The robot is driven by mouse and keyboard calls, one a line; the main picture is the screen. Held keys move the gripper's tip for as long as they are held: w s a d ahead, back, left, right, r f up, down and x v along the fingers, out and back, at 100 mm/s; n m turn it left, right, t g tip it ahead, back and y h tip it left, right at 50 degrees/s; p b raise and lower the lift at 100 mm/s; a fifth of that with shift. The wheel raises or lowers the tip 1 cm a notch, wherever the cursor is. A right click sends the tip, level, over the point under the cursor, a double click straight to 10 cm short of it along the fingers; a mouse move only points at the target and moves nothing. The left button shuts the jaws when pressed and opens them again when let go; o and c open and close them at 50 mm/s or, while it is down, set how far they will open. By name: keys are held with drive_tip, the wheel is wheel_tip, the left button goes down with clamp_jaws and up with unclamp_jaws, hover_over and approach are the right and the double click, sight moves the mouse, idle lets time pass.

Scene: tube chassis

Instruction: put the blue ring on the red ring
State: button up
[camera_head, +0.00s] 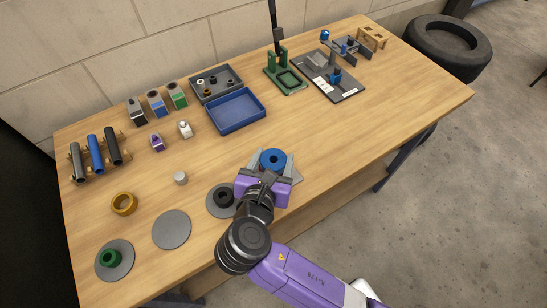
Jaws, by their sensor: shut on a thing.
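The blue ring (273,158) is between the two grey fingers of my gripper (271,162), at the front middle of the table. My gripper is shut on it, one finger on each side. The ring lies flat, with its dark centre hole facing up. I cannot tell whether it touches the table or is held above it. No red ring shows in this view; my gripper and arm hide part of the table there.
A black ring (223,196) on a grey disc is just left of my gripper. A bare grey disc (171,230), a yellow ring (124,203) and a green ring (110,257) are farther left. A blue tray (236,111) stands behind. The table's right front is clear.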

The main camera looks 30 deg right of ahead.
drive_tip(key=shift+f, duration=0.15)
drive_tip(key=shift+f, duration=0.35)
drive_tip(key=o, duration=1.6)
drive_tip(key=shift+f, duration=0.1)
drive_tip(key=shift+r, duration=0.6)
drive_tip(key=v, duration=1.2)
